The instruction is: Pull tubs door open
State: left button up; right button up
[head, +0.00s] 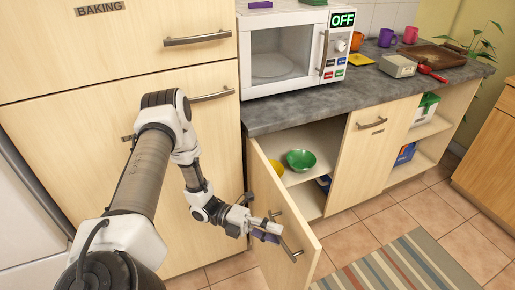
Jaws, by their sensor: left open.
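A light wood cabinet door (280,215) under the counter stands swung outward, with its cabinet partly exposed. I cannot read a label on it, so I cannot confirm that it is the tubs door. Its metal bar handle (290,249) is on the door's outer face. My left gripper (271,232) is open at the upper part of this handle, close to the door face. I cannot tell whether it touches the handle. Inside the cabinet a green bowl (301,160) sits on a shelf. My right gripper is out of view.
A microwave (285,55) stands on the grey counter (290,115) above. A closed door (374,145) is right of the open one, with open shelves (412,155) beyond. A striped rug (398,266) lies on the tiled floor. A drawer labelled BAKING (110,45) is at upper left.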

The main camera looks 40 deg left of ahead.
pick_arm(q)
jog(key=v, duration=1)
jog(key=shift+a, duration=0.2)
